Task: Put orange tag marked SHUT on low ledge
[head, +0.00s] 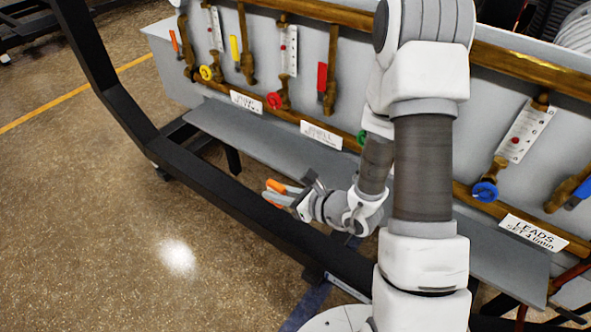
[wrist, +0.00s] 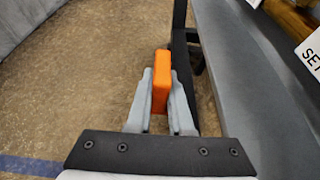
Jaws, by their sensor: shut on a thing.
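My gripper (head: 277,194) is shut on an orange block-like tag (head: 276,186). In the wrist view the tag (wrist: 161,80) stands between the two grey fingers (wrist: 161,95), its top end sticking out past them. No SHUT lettering can be read on the face that shows. The low ledge (head: 272,137) is a long grey shelf below the pipe panel. My gripper is in front of it, apart from it, over the black frame beam and floor. The ledge (wrist: 262,90) also shows to the right of the tag in the wrist view.
A black frame beam (head: 228,196) runs along the front of the ledge. The panel above carries brass pipes, white labels (head: 321,134) and valves with yellow, red, green and blue parts (head: 485,191). The visible ledge top is clear. Open floor (head: 120,230) lies left.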

